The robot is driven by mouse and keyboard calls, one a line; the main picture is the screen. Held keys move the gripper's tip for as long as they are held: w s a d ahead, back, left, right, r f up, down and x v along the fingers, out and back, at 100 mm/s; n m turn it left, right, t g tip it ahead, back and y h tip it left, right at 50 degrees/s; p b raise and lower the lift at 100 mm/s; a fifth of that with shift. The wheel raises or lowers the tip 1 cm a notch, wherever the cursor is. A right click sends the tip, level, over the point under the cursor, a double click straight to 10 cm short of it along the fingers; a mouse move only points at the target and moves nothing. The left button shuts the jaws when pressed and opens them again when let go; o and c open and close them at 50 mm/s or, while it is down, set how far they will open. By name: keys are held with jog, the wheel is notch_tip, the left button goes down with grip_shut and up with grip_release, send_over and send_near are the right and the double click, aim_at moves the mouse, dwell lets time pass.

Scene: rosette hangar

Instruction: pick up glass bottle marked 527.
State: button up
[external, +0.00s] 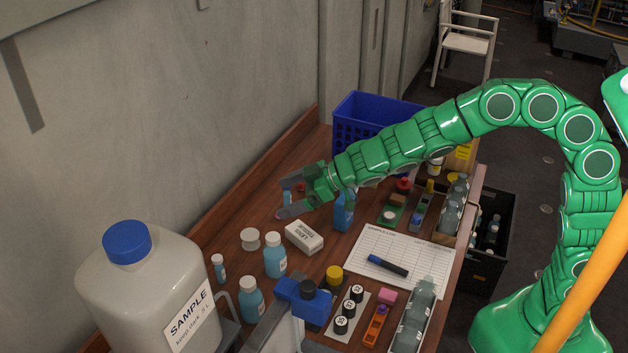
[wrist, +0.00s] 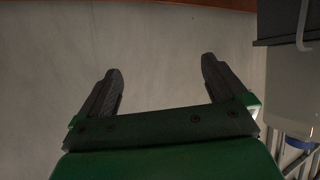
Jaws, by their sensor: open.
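My gripper (external: 284,197) is open and empty above the back part of the wooden table, pointing left toward the grey wall. In the wrist view its two dark fingers (wrist: 160,68) are apart with only the wall between them. No marking 527 can be read on any bottle. Greyish glass bottles stand in a white tray (external: 388,345) at the front right, one of them near its far end (external: 426,289). More greyish bottles (external: 452,208) stand in a row at the right edge. Blue bottles with white caps (external: 275,262) (external: 251,299) stand in the middle and front.
A large white jug marked SAMPLE (external: 150,290) stands at the front left. A blue basket (external: 350,115) stands at the back, partly behind my arm. A white box (external: 304,238), paper sheet (external: 400,255) and marker (external: 387,265) lie mid-table. A black crate (external: 490,262) is beyond the right edge.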

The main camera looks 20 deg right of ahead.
jog(key=s+a+f+n+g+y, duration=0.1)
jog(key=s+a+n+g+y, duration=0.15)
jog(key=s+a, duration=0.6)
send_near(259, 296)
jog(key=shift+g+h, duration=0.25)
jog(key=shift+g, duration=0.1)
jog(key=x, duration=0.4)
jog(key=w+x, duration=0.1)
jog(key=x, duration=0.1)
jog(key=shift+w+a+f, duration=0.15)
jog(key=shift+f, duration=0.4)
jog(key=shift+x, duration=1.1)
jog(key=shift+w+a+f, duration=0.2)
jog(key=shift+a+f, duration=0.05)
jog(key=shift+a, duration=0.4)
jog(key=shift+x, duration=2.05)
jog(key=shift+w, duration=0.15)
jog(key=c, duration=1.4)
